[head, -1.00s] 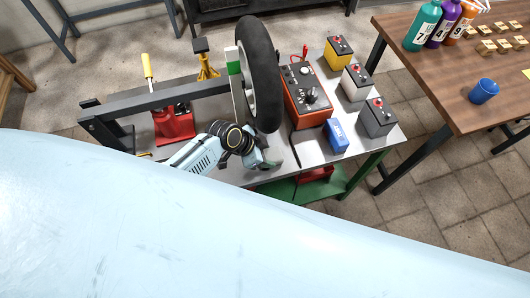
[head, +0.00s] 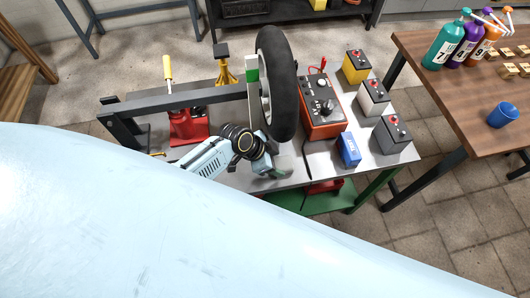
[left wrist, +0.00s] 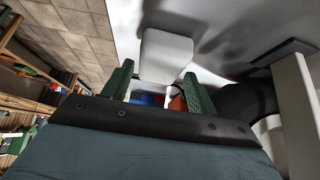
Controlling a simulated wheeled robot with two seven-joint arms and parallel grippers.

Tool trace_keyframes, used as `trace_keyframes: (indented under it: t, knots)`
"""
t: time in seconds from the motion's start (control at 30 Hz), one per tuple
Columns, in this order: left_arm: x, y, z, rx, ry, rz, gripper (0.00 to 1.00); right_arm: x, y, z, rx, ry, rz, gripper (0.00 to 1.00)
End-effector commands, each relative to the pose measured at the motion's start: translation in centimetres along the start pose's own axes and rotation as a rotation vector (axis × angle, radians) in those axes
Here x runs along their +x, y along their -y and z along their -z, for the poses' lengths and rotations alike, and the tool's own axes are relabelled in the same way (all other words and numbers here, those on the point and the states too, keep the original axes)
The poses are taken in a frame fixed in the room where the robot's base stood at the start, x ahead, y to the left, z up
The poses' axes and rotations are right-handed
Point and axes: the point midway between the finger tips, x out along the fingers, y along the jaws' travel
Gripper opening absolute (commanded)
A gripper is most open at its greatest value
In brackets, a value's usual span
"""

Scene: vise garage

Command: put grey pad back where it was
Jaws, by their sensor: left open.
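A light grey rounded block, which looks like the grey pad (left wrist: 166,55), shows in the left wrist view just past and between the green fingertips. It seems to lie on the grey bench top; I cannot tell whether a finger touches it. My left gripper (left wrist: 158,85) is open around empty space. In the head view my left gripper (head: 274,170) is low over the bench, in front of the black wheel (head: 277,85). The pad cannot be made out there. A white upright with a green patch (head: 252,68) stands left of the wheel. My right gripper is out of view.
An orange tester (head: 321,105), a blue box (head: 348,149) and several batteries (head: 374,97) stand right of the wheel. A red jack (head: 187,126) and a yellow stand (head: 224,70) are left. My pale blue body covers the foreground. A wooden table (head: 450,90) is at right.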

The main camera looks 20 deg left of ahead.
Motion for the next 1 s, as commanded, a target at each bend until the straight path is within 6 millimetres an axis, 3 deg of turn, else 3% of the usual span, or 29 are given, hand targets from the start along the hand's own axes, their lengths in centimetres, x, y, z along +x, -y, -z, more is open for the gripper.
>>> trace_keyframes:
  t: [0.3, 0.5, 0.7, 1.0]
  knots:
    - [-6.5, 0.0, 0.0, 0.002, 0.001, 0.002, 0.58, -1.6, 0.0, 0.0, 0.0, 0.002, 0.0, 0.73]
    - [-9.7, 0.0, 0.0, 0.001, 0.001, 0.0, 0.58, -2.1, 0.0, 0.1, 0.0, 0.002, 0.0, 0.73]
    - [-11.0, 0.0, 0.0, 0.001, 0.001, -0.001, 0.58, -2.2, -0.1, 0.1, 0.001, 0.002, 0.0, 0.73]
    - [-11.1, -0.1, 0.0, 0.0, 0.0, -0.001, 0.58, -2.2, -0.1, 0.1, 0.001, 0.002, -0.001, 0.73]
